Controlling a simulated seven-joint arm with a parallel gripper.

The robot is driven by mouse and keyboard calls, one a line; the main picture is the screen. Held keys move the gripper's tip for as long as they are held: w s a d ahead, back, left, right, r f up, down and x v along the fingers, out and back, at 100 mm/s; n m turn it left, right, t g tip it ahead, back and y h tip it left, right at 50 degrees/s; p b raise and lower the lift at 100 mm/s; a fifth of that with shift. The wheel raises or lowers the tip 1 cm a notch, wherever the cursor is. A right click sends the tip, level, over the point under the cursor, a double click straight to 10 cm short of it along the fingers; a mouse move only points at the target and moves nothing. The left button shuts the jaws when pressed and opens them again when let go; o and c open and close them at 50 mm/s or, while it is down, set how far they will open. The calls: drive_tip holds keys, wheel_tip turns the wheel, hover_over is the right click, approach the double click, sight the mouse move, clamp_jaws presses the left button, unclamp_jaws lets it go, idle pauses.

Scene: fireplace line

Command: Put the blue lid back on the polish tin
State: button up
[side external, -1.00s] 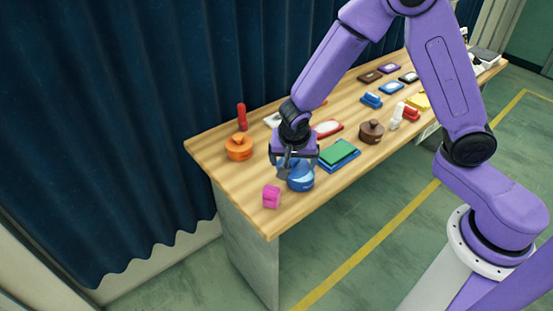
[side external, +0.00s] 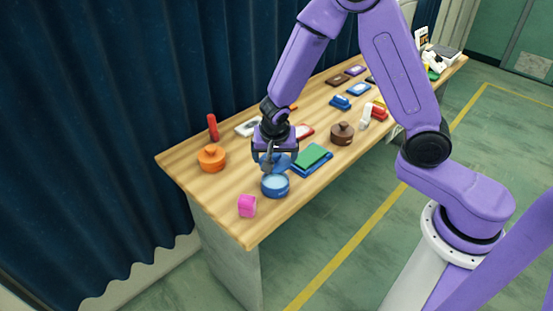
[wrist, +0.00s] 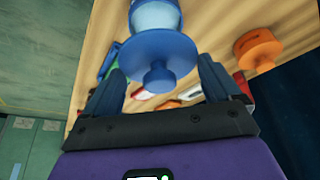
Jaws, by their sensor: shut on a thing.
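The blue lid (wrist: 160,52) has a round knob that points toward my gripper and sits between the fingers in the wrist view. My gripper (side external: 270,166) is shut on the lid and holds it just above and behind the tin in the side view; the lid (side external: 284,161) is partly hidden there by the fingers. The polish tin (side external: 275,187) is round and blue with a pale blue top showing. It stands on the table near the front edge. In the wrist view the tin (wrist: 156,14) shows beyond the lid, partly covered by it.
A pink block (side external: 247,206) lies to the left of the tin, near the table corner. A green-topped blue box (side external: 312,157) is close on the right. An orange lidded pot (side external: 211,158), a red stick (side external: 212,127) and a brown pot (side external: 342,133) stand farther off.

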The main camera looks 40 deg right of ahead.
drive_tip(key=shift+w+d+f, duration=0.35)
drive_tip(key=shift+f, duration=2.6)
drive_tip(key=shift+f, duration=0.7)
drive_tip(key=o, duration=0.8)
drive_tip(key=shift+c, duration=0.2)
drive_tip(key=shift+r, duration=0.55)
drive_tip(key=shift+r, duration=3.45)
